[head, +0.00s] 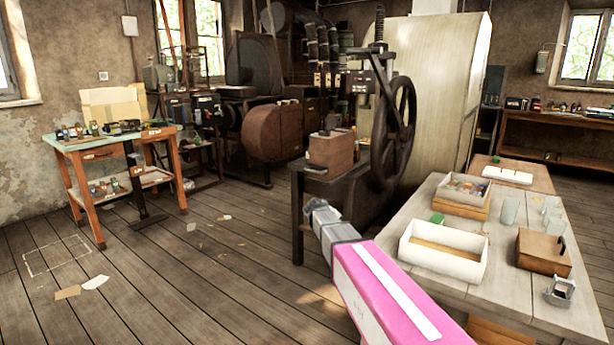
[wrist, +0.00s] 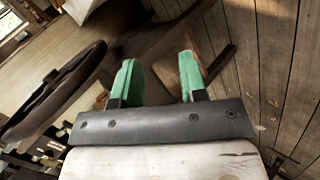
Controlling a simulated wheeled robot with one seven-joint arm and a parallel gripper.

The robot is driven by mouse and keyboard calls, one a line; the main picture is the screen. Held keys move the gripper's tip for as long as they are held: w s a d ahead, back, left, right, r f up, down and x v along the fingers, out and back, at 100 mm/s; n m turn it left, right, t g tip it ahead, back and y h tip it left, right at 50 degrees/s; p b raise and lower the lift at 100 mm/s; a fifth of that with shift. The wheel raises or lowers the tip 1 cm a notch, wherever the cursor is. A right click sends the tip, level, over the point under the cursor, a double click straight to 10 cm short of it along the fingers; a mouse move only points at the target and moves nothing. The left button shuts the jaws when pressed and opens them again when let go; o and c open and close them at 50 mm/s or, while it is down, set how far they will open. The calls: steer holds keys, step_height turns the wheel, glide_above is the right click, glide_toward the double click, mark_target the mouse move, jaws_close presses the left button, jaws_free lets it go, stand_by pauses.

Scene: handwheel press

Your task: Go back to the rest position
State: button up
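My gripper (wrist: 158,80) shows in the wrist view with its two green fingers spread apart. Nothing is held between them. In the head view my pink arm reaches up from the bottom edge, and my gripper (head: 318,207) is at its far end, in front of the press stand. The press with its large dark handwheel (head: 407,125) stands behind and to the right of my gripper. The handwheel (wrist: 60,90) also shows at the left of the wrist view, apart from the fingers. A wooden box (head: 331,153) sits on the press stand.
A workbench (head: 572,318) at the right, close to my arm, carries a white tray (head: 442,254), a wooden box (head: 543,252) and glasses. An orange-legged table (head: 98,151) stands at the left. The plank floor (head: 190,290) left of my arm is mostly clear.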

steer(key=s+d+f+m+g+y, duration=0.2)
steer(key=s+f, duration=0.2)
steer(key=s, duration=0.5)
steer(key=s+d+f+m+g+y, duration=0.2)
steer(key=s+f, duration=0.2)
steer(key=s, duration=0.6)
steer(key=s+d+f+m+g+y, duration=0.2)
steer(key=s+f+y, duration=0.1)
steer(key=s, duration=0.7)
steer(key=shift+d+f, duration=0.4)
steer(key=shift+f, duration=0.05)
steer(key=shift+d, duration=0.1)
